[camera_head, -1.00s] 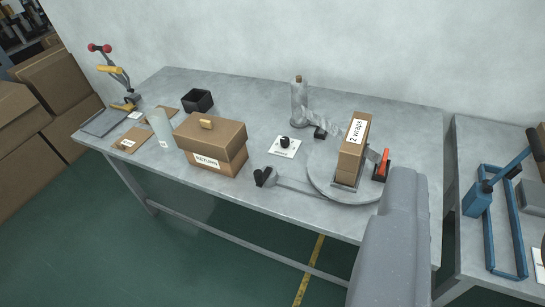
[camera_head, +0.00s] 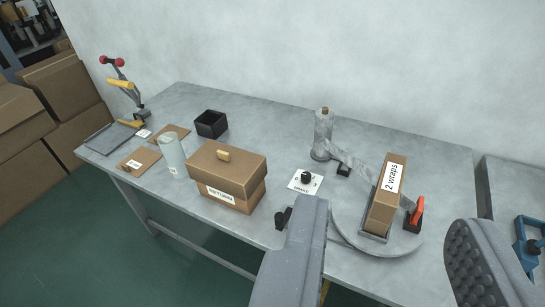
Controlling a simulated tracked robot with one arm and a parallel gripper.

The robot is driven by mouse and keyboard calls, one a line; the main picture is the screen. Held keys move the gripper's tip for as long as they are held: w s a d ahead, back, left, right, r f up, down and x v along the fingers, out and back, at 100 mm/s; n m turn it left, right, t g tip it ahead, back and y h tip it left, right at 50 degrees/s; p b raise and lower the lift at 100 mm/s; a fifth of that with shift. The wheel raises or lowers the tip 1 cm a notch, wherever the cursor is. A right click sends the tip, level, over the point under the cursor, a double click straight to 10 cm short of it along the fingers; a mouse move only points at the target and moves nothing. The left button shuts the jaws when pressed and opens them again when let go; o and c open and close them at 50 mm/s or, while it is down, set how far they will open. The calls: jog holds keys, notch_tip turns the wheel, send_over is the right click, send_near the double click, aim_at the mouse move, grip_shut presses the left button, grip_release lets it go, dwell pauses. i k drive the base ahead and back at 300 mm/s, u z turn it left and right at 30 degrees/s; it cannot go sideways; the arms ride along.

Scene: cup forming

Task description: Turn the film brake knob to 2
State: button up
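The film brake knob (camera_head: 307,177) is a small black knob on a white plate (camera_head: 300,187) with dark marks too small to read. It sits on the grey table between the RETURN box and the turntable. Its setting cannot be told. My gripper (camera_head: 385,245) shows as two grey fingers spread wide apart at the lower right. It is open, with no object gripped. The left finger's tip is in front of and below the knob plate in the picture, apart from the knob.
The turntable (camera_head: 345,229) holds a tall carton labelled "2 wraps" (camera_head: 391,187) beside a red-handled clamp (camera_head: 415,214). A film roll (camera_head: 323,135) stands behind the knob. The RETURN box (camera_head: 226,176) is to its left. A black bin (camera_head: 211,124) stands farther back.

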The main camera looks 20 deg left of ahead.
aim_at(305, 176)
jog(key=u, duration=0.25)
jog(key=i, duration=1.85)
jog(key=z, duration=0.65)
